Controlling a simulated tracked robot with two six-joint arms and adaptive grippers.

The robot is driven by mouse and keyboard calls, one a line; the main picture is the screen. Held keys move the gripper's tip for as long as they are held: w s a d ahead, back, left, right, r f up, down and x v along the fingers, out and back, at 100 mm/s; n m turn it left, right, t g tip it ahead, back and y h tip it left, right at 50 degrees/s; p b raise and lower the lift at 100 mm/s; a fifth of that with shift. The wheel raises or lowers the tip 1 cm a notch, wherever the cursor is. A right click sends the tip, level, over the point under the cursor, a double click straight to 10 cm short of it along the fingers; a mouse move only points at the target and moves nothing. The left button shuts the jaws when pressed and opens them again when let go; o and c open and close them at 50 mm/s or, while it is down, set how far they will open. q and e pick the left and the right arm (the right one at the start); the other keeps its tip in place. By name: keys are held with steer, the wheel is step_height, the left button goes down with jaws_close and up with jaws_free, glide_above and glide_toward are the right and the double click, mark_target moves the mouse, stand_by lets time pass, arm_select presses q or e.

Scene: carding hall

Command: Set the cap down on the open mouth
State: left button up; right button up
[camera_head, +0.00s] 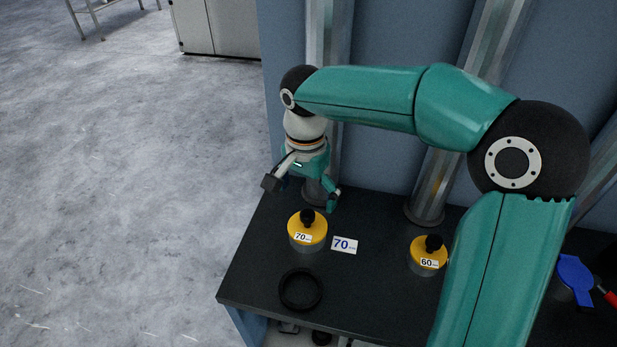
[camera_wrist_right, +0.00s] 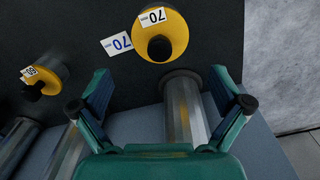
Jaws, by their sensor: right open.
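A yellow cap (camera_head: 307,226) with a black knob and a "70" label sits upright on a grey round body (camera_head: 308,247) on the dark table. It also shows at the top of the right wrist view (camera_wrist_right: 172,36). My right gripper (camera_head: 302,191) is open and empty, just behind and above the knob, apart from it. In the right wrist view its two fingers are spread wide, with the knob beyond their tips. No uncovered mouth is clearly visible. My left gripper is not in view.
A second yellow cap (camera_head: 428,252), labelled "60", sits on a grey body. A "70" card (camera_head: 344,245) and a black ring (camera_head: 300,290) lie on the table (camera_head: 255,275). A blue item (camera_head: 574,277) is far right. Metal posts (camera_head: 428,195) stand behind.

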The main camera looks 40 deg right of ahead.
mark_target(307, 213)
steer(key=shift+r, duration=1.95)
steer(key=shift+s, duration=0.1)
